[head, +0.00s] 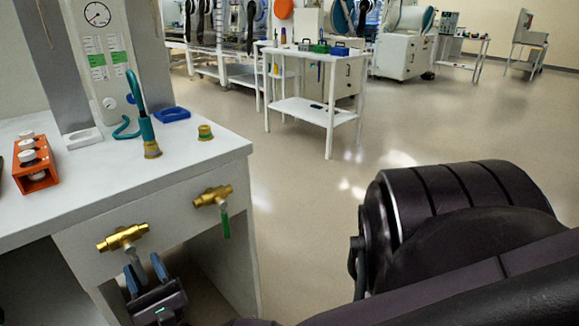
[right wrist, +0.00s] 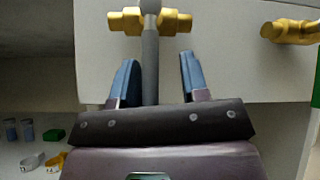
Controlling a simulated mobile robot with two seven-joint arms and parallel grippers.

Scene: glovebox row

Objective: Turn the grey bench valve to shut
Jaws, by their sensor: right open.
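The grey bench valve (head: 122,238) is a brass body on the front panel of the white bench, with a grey lever (head: 135,257) pointing down. In the right wrist view its brass body (right wrist: 126,21) lies across the top, and the grey lever (right wrist: 150,60) hangs straight down at right angles to it. My right gripper (head: 146,268) is open below the valve body. Its two blue fingers (right wrist: 158,68) stand on either side of the lever, with the lever closer to the left finger and a gap on the right. The lever's lower end is hidden behind the gripper. My left gripper is not in view.
A second brass valve (head: 212,196) with a green lever (head: 225,222) sits to the right on the same panel. The bench top (head: 95,180) holds an orange rack (head: 35,165), a teal hose (head: 134,92) and a brass fitting (head: 205,132). Open floor lies right of the bench.

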